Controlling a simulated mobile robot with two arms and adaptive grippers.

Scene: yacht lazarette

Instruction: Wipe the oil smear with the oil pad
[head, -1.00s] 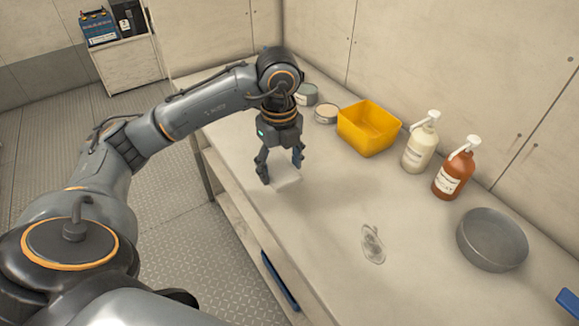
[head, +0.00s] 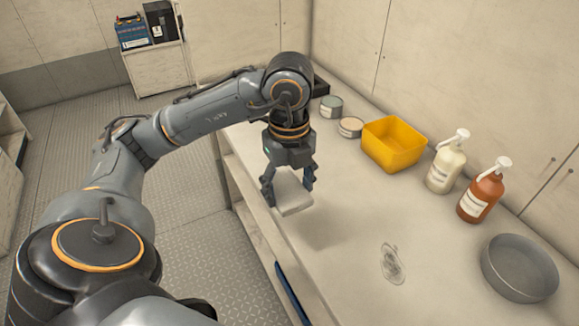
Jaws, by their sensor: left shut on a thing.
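The oil pad (head: 293,201) is a flat, pale, square-looking pad. My left gripper (head: 289,191) is shut on it, with one finger on each side, and holds it above the pale bench top near the front edge; a soft shadow lies on the bench below and right of it. The oil smear (head: 391,263) is a small grey, glossy looped mark on the bench top, to the right of and nearer than the gripper. Nothing covers the smear. My right gripper is not in view.
Along the bench's wall side stand two tins (head: 350,127), a yellow bin (head: 394,144), a cream pump bottle (head: 446,162), a brown pump bottle (head: 484,190) and a round grey pan (head: 519,268). The bench top (head: 350,215) between pad and smear is clear.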

